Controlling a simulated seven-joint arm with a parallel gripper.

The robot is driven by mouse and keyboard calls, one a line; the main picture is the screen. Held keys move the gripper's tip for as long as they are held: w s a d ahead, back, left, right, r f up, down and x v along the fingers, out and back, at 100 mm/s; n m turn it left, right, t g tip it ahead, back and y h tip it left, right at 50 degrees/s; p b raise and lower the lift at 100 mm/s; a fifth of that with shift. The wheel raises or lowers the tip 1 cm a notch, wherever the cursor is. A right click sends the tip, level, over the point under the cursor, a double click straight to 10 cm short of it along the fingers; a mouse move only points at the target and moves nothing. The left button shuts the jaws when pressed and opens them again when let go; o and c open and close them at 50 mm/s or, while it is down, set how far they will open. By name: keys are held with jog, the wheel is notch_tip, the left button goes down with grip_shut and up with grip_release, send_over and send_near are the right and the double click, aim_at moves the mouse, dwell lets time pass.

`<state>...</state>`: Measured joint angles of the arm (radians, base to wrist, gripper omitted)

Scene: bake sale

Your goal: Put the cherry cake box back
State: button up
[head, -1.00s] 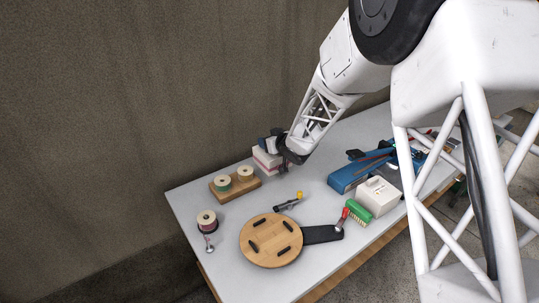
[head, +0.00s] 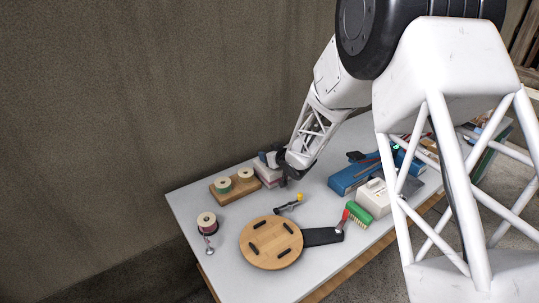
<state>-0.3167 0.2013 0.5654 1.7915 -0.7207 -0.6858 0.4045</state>
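A small white box with pinkish-red sides (head: 267,176), which looks like the cherry cake box, is at the back left of the table, just right of the wooden board. My gripper (head: 279,165) is at its upper right side and covers part of it. The fingers are small and dark here, but the box has shifted together with the gripper, so it appears gripped. Whether its underside touches the table is not clear.
The wooden board with two spools (head: 225,194) is close on the left. A round wooden board with dark handle (head: 270,242), a flashlight-like tool (head: 288,206), a green brush (head: 358,214), a white box (head: 373,197) and a blue toolbox (head: 350,178) lie nearer or right. Bare tabletop lies between.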

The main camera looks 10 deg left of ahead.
aim_at(280, 169)
jog(key=shift+f, duration=0.1)
dwell(0.3)
jog(key=o, duration=0.9)
jog(key=shift+c, duration=0.2)
jog(key=shift+d, duration=0.1)
jog(key=shift+v, duration=3.8)
